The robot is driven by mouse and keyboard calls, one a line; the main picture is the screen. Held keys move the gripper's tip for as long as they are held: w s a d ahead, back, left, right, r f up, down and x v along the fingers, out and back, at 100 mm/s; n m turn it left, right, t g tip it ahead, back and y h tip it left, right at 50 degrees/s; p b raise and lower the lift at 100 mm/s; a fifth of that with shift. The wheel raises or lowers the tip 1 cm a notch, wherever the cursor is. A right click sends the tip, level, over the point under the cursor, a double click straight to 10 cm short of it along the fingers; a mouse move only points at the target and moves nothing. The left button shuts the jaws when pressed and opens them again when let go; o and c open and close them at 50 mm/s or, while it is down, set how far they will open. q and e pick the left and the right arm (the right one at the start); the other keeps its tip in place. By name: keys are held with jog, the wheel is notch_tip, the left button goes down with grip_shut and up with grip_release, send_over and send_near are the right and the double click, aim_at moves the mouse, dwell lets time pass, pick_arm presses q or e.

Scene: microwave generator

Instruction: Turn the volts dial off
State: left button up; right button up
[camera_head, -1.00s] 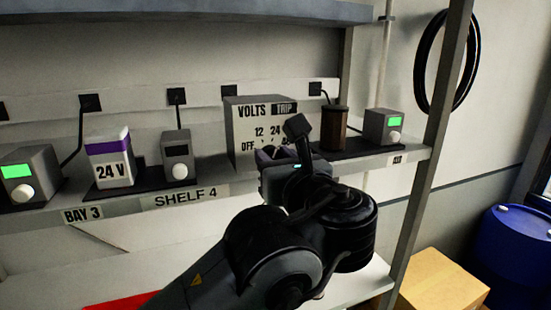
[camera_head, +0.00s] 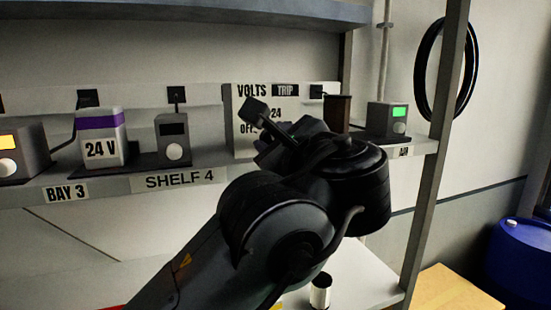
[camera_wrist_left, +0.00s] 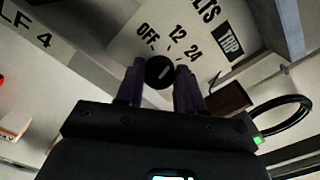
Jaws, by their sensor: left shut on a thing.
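The volts panel (camera_head: 300,102) is a pale box on the shelf, marked VOLTS, TRIP, OFF and numbers. In the left wrist view the panel (camera_wrist_left: 140,20) shows OFF, 12 and 24 around a round black dial (camera_wrist_left: 158,70) with a short white slanted mark. I cannot tell for sure which label the mark points at. My left gripper (camera_wrist_left: 160,80) has one dark finger on each side of the dial and is shut on it. In the head view the left gripper (camera_head: 264,128) is in front of the panel, hiding the dial and part of the lettering. My right gripper is not in view.
A 24 V container (camera_head: 101,150) and a small grey device (camera_head: 173,140) stand left on the shelf (camera_head: 110,188). Another device (camera_head: 20,150) has an orange screen. A brown cylinder (camera_head: 338,113) and a green-screen device (camera_head: 387,119) stand right of the panel. A post (camera_head: 440,150) is farther right.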

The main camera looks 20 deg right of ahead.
pick_arm(q)
jog(key=n+b, duration=0.5)
jog(key=n, duration=0.4)
jog(key=shift+a+f+b, duration=0.1)
jog(key=shift+f+b, duration=0.05)
jog(key=shift+b, duration=0.2)
jog(key=shift+n, duration=0.7)
jog(key=shift+b, duration=0.3)
jog(key=o, duration=1)
jog(key=shift+o, duration=0.2)
jog(key=shift+f, duration=0.1)
jog(key=shift+s, duration=0.1)
